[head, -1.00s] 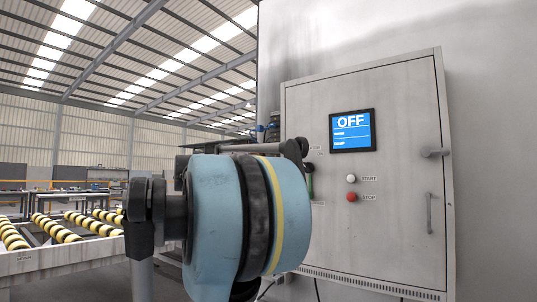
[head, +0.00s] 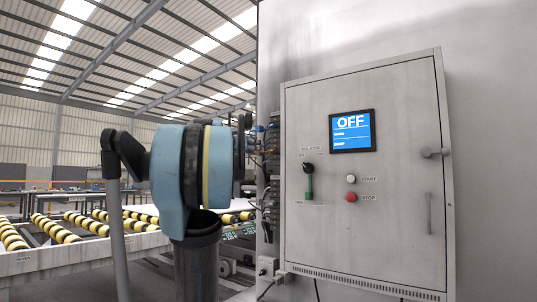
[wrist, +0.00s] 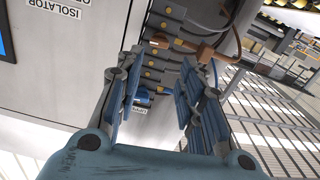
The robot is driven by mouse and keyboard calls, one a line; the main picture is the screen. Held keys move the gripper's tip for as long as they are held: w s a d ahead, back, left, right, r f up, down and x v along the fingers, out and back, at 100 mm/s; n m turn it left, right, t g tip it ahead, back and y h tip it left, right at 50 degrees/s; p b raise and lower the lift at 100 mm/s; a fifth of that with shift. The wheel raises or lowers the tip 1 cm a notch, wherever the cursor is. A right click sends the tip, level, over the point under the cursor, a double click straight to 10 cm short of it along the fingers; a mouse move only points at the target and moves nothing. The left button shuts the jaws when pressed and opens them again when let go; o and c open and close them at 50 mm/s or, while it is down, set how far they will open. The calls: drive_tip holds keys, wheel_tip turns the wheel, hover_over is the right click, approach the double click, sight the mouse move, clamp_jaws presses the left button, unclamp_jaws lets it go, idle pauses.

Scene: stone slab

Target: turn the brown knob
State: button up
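In the wrist view, a copper-brown part (wrist: 203,50) with a rounded end and a bar sits beside the cabinet's side, just beyond my gripper's right finger. I cannot tell for sure whether it is the brown knob. My gripper (wrist: 163,64) is open, with a clear gap between its blue-grey fingers and nothing held. In the head view my blue arm link hides most of the gripper. The cabinet front carries a black rotary switch (head: 308,168) above a green strip (head: 309,188); no brown knob is clear on this face.
The grey cabinet (head: 390,230) has a screen (head: 352,131) reading OFF, a white start button (head: 351,179) and a red stop button (head: 351,197). Grey fittings (wrist: 165,22) line its side. A roller conveyor (head: 80,255) stands at left.

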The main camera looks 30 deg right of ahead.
sight(273, 151)
drive_tip(key=x, duration=1.2)
drive_tip(key=c, duration=0.8)
